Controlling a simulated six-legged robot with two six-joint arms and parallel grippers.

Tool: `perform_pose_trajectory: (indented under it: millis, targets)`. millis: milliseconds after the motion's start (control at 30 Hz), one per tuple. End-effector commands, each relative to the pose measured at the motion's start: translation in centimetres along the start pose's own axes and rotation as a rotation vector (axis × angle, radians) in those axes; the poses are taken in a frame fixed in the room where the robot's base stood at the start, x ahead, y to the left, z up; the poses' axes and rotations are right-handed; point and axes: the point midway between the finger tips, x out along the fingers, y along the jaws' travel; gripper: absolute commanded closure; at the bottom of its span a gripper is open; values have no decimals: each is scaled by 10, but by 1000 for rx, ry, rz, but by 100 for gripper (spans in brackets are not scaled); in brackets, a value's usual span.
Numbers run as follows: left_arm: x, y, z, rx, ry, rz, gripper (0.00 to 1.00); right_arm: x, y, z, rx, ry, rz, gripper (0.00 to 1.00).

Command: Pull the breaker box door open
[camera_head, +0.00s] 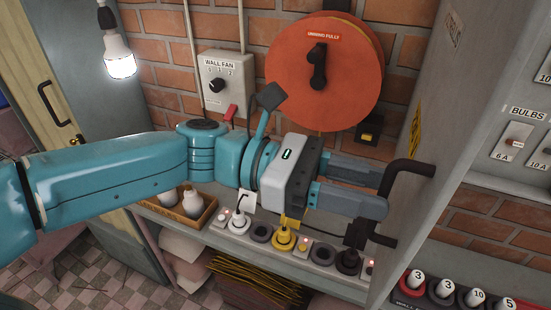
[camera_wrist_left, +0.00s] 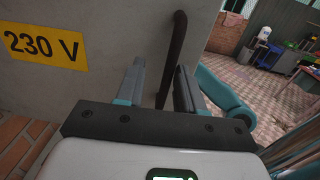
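The breaker box door (camera_head: 437,95) is a grey panel at the right of the head view, with breakers showing to its right. Its black bar handle (camera_head: 408,167) sits on the face towards my left gripper (camera_head: 380,190). In the left wrist view the door (camera_wrist_left: 105,20) bears a yellow 230 V label (camera_wrist_left: 44,46). There the handle (camera_wrist_left: 177,50) stands between the two fingers of the left gripper (camera_wrist_left: 160,88), with a gap beside it. The left gripper is open around the handle; contact cannot be told. My right gripper is not seen.
A shelf below carries sockets and a yellow plug (camera_head: 283,238). A red-orange reel (camera_head: 350,85) and a wall fan switch (camera_head: 222,82) are on the brick wall. Round fuses (camera_head: 444,289) stand at the lower right. The wrist view shows open floor (camera_wrist_left: 285,85) beyond the door.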

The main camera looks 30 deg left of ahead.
Motion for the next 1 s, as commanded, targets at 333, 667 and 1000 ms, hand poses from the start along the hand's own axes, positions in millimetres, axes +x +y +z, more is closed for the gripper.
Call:
perform_pose_trajectory:
  millis: [333, 667, 1000]
  targets:
    - [-74, 2, -3, 2, 0, 12, 63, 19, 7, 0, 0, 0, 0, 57]
    - [-146, 0, -1, 1, 1, 8, 63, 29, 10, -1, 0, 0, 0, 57]
    - [-162, -1, 1, 1, 0, 2, 63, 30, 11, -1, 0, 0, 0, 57]
